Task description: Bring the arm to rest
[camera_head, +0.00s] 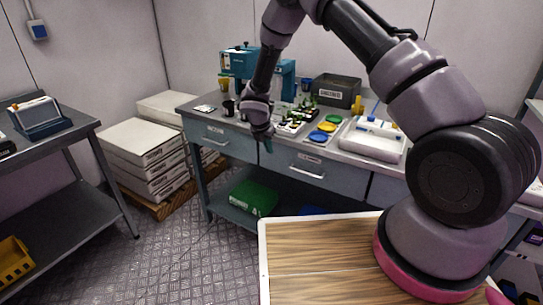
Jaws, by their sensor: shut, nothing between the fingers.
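My arm rises from its base at the lower right, arches over the top of the view and comes down to my gripper (267,146). The gripper points down in front of the workbench (349,158), near its front edge and a little left of the picture's middle. Its fingers are small and dark in this view. They look shut, with nothing seen between them. I cannot tell the exact gap between the gripper and the bench's drawer front.
The bench holds a teal machine (277,72), a dark grey bin (337,91), coloured discs (318,136) and a white tray (372,140). White boxes (133,142) are stacked on a pallet. A side table (62,133) stands left. The floor (190,240) between is clear.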

